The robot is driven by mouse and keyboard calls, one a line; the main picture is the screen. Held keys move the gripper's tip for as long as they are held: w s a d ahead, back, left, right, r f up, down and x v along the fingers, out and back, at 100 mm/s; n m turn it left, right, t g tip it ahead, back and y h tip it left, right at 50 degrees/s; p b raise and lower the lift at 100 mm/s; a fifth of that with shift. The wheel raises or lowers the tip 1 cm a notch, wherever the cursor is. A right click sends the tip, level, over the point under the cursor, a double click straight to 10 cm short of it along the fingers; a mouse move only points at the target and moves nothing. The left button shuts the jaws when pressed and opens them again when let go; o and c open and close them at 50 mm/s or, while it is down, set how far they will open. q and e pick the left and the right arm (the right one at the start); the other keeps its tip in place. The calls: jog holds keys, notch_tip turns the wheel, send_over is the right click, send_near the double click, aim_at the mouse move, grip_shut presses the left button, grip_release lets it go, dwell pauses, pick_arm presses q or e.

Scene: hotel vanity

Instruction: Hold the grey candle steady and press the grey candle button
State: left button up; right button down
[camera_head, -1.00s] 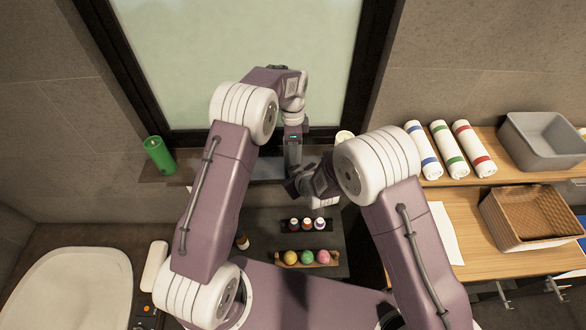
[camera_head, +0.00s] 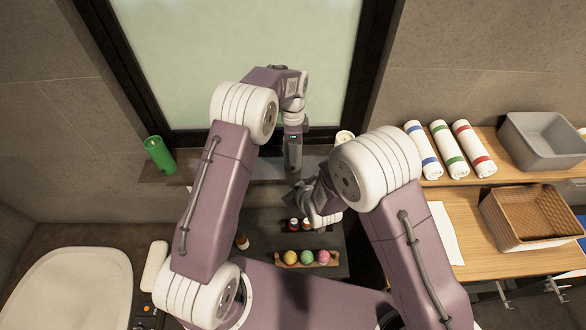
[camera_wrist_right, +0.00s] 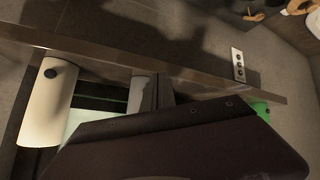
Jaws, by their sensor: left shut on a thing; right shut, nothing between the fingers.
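A grey candle (camera_wrist_right: 142,92) shows in the right wrist view as a partly covered grey cylinder at the shelf, between a cream candle (camera_wrist_right: 45,105) and a green candle (camera_wrist_right: 262,109). In the head view my left gripper (camera_head: 293,167) points down at the window shelf and is shut on the grey candle, which it hides there. My right gripper (camera_head: 297,196) is shut and empty, just below and in front of the left one, apart from the candle. Its dark body fills the lower part of the wrist view. The candle's button cannot be made out.
The dark window shelf (camera_head: 240,172) also bears the green candle (camera_head: 160,155) and the cream candle (camera_head: 344,137). Rolled towels (camera_head: 447,149), a grey bin (camera_head: 545,143) and a basket (camera_head: 530,215) stand right. Small bottles (camera_head: 294,224) and coloured balls (camera_head: 307,257) lie below.

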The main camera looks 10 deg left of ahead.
pick_arm(q)
jog(key=o, duration=1.7)
pick_arm(e)
jog(key=shift+s+d, duration=0.3)
jog(key=shift+s, duration=0.65)
pick_arm(q)
jog(key=shift+r, duration=0.1)
notch_tip(320, 180, up, 12)
jog(key=shift+f, duration=0.1)
